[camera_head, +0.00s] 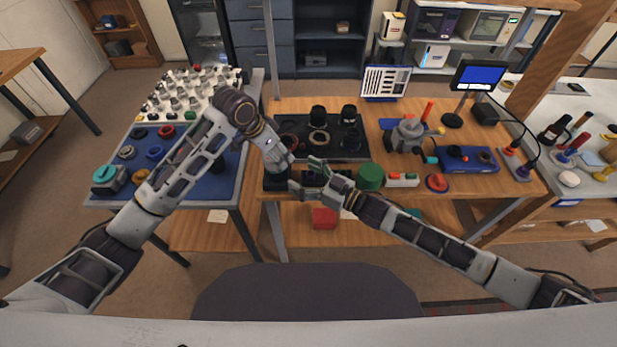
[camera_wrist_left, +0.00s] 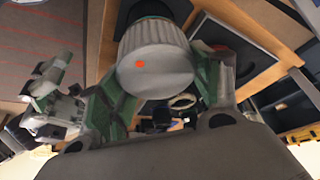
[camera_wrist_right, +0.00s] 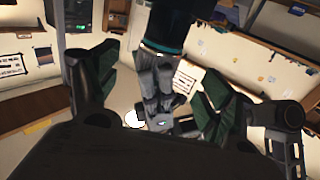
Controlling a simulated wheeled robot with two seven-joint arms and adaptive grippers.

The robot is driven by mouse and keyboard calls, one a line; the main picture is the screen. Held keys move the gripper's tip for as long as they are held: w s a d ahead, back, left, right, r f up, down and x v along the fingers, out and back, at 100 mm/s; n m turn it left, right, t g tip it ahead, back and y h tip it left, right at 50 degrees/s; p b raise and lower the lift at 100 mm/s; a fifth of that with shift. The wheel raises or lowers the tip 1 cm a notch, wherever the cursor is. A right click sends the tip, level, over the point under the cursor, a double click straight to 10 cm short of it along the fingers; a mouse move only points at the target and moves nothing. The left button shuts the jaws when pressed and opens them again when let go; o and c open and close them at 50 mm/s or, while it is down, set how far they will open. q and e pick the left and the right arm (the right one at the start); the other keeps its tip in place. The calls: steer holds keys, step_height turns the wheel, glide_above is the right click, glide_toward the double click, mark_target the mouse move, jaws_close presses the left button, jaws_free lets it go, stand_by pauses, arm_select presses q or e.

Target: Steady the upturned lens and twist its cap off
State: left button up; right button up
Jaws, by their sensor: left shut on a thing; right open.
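The lens has a black barrel with a teal ring (camera_wrist_right: 165,45), seen at the top of the right wrist view. Its grey ribbed cap (camera_wrist_left: 155,65), with a red dot, faces the left wrist camera. My left gripper (camera_head: 278,168) is above the lens; in the left wrist view its green-padded fingers (camera_wrist_left: 165,95) are shut on the cap's sides. My right gripper (camera_head: 312,176) is open beside the lens from the right; its fingers (camera_wrist_right: 160,95) are apart, with the lens beyond them and no visible contact. In the head view the grippers largely hide the lens.
A dark tray (camera_head: 345,152) with several black lens parts lies behind the grippers. A green cylinder (camera_head: 370,177) stands right of my right gripper. A blue box (camera_head: 467,160) is farther right. A blue mat (camera_head: 215,185) with parts is on the left table.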

steer(key=shift+x, duration=5.15)
steer(key=c, duration=1.2)
steer(key=o, duration=1.2)
steer(key=shift+s+d, duration=0.15)
steer(key=v, duration=1.1)
steer(key=shift+s+d, duration=0.15)
steer(key=shift+d, duration=0.15)
